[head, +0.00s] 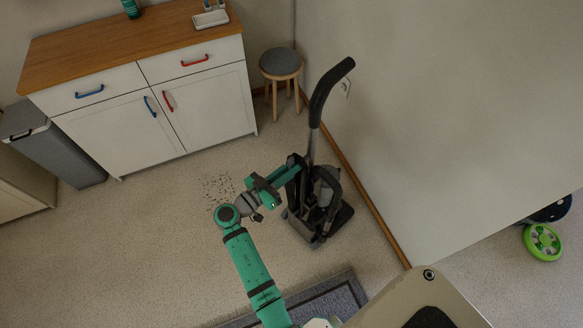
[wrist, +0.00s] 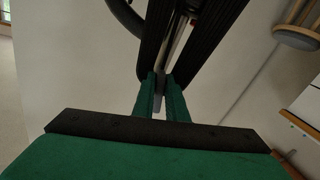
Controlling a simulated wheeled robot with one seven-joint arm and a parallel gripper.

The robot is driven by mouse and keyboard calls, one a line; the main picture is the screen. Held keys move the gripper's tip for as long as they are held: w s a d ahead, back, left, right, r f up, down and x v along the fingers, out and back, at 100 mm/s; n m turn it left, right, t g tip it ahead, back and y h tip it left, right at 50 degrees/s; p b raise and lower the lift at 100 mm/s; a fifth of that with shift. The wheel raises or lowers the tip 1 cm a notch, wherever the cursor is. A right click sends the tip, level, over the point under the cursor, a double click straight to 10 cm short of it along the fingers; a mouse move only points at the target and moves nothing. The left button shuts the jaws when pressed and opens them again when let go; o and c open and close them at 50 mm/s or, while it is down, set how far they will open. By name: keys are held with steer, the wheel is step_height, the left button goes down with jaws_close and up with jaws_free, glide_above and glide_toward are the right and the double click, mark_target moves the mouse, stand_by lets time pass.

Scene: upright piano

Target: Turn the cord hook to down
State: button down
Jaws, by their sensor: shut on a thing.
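A dark upright vacuum cleaner (head: 328,205) stands upright on the carpet beside the wall, with its curved black handle (head: 325,88) at the top. My green gripper (head: 294,168) reaches its upper body from the left. In the wrist view, the two green fingers (wrist: 161,88) are shut on a narrow grey piece, which appears to be the cord hook (wrist: 159,102). Black ribbed bands, likely the wound cord (wrist: 205,38), run past on both sides of the fingers. Most of the hook is hidden by the fingers and cord, so I cannot tell which way it points.
A round stool (head: 281,66) stands behind the vacuum by the wall. A white cabinet (head: 150,110) with a wooden top is at the back left. Dark crumbs (head: 217,190) lie on the carpet. A grey rug (head: 325,305) is in front. Open carpet lies to the left.

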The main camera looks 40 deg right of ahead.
steer(key=n, duration=0.4)
steer(key=shift+n, duration=0.3)
steer(key=n, duration=0.3)
steer(key=shift+w+f+n, duration=0.1)
steer(key=shift+n, duration=0.3)
steer(key=n, duration=0.8)
steer(key=shift+f, duration=0.1)
steer(key=n, duration=0.4)
steer(key=shift+n, duration=0.3)
steer(key=n, duration=0.3)
steer(key=shift+f+n, duration=0.1)
steer(key=shift+n, duration=0.2)
steer(key=n, duration=0.8)
steer(key=shift+f+n, duration=0.1)
steer(key=shift+n, duration=0.2)
